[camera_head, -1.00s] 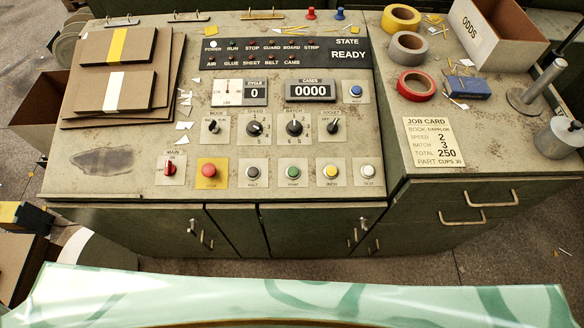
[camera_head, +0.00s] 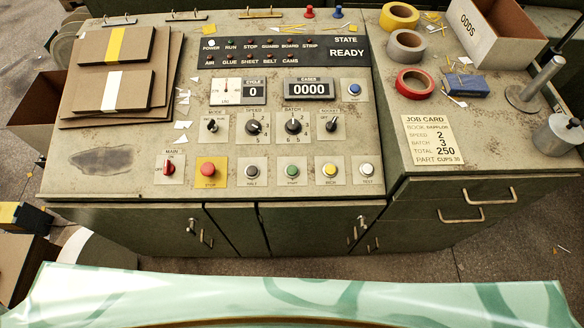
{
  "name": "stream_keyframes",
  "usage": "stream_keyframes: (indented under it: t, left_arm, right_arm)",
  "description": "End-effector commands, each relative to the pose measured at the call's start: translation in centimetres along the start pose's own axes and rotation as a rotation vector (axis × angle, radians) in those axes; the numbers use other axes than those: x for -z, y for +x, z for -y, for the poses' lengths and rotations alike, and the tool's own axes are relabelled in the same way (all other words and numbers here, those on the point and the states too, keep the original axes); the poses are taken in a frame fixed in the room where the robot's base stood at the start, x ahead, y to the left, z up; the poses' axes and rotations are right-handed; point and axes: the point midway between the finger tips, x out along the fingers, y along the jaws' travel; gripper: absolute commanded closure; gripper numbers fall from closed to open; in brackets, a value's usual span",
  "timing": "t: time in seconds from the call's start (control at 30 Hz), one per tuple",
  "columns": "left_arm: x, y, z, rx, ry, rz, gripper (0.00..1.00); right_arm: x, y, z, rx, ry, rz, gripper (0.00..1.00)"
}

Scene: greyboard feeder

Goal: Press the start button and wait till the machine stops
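The green start button (camera_head: 292,171) sits in the lower row of the control panel (camera_head: 120,187), between the grey HALT button (camera_head: 252,171) and the yellow INCH button (camera_head: 330,170). The state display (camera_head: 347,54) reads READY and the POWER lamp (camera_head: 211,44) is lit white. The cases counter (camera_head: 309,89) reads 0000 and the cycle counter (camera_head: 254,92) reads 0. The red main switch (camera_head: 169,168) and the red stop button (camera_head: 208,169) are at the left of the row. Neither of my grippers shows in the view.
Stacked greyboards (camera_head: 150,110) with yellow and white bands lie at the panel's upper left. Tape rolls (camera_head: 407,46), a blue box (camera_head: 466,86), a job card (camera_head: 432,139) and the ODDS box (camera_head: 517,45) are on the right. Space over the buttons is clear.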

Motion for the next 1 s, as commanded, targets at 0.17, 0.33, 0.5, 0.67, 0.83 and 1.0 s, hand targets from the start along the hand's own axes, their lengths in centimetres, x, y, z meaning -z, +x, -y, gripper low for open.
stream_keyframes:
  t: [0.17,0.33,0.5,0.67,0.83,1.0]
  left_arm:
    - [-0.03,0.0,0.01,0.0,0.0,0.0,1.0]
    - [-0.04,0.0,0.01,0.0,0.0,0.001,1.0]
    - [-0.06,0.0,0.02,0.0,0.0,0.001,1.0]
    - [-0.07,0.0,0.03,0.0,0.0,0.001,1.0]
    - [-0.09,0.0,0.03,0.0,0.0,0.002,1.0]
    - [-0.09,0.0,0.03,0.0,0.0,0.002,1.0]
  right_arm:
    - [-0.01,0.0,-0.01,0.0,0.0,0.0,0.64]
    - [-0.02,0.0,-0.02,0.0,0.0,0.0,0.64]
    - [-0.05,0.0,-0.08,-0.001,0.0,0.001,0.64]
    - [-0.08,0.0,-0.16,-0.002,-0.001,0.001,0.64]
    - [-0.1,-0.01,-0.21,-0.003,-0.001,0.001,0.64]
    - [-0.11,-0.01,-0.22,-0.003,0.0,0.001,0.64]
